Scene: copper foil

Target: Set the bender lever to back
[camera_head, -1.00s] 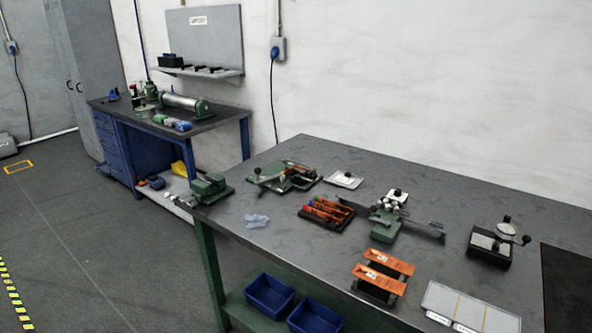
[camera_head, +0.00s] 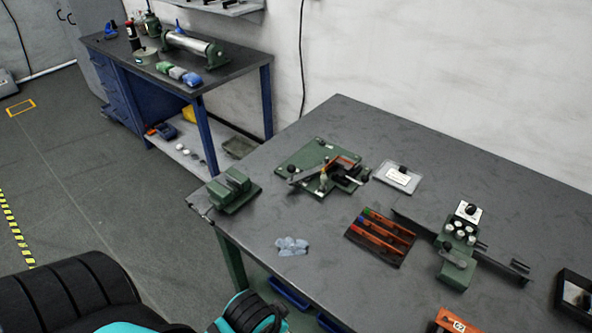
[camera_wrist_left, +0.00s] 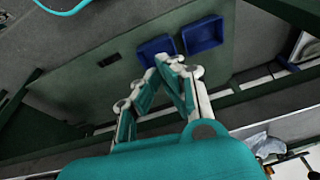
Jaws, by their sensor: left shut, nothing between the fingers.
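The bender (camera_head: 306,166) is a green plate on the near table's left half, in the head view. An orange-brown strip lies at the bender's right side. My left gripper (camera_wrist_left: 166,64) is shut and empty in the left wrist view, with blue bins beyond its fingers. The bender is not visible there. In the head view only black and teal parts of my left arm show, at the bottom left.
A green vise (camera_head: 234,190) sits at the table's left corner. A blue crumpled cloth (camera_head: 291,246), a dark tool tray (camera_head: 380,238), a clear-lidded box (camera_head: 398,177) and a green fixture (camera_head: 458,262) surround the bender. Blue bins (camera_wrist_left: 201,34) are below the table.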

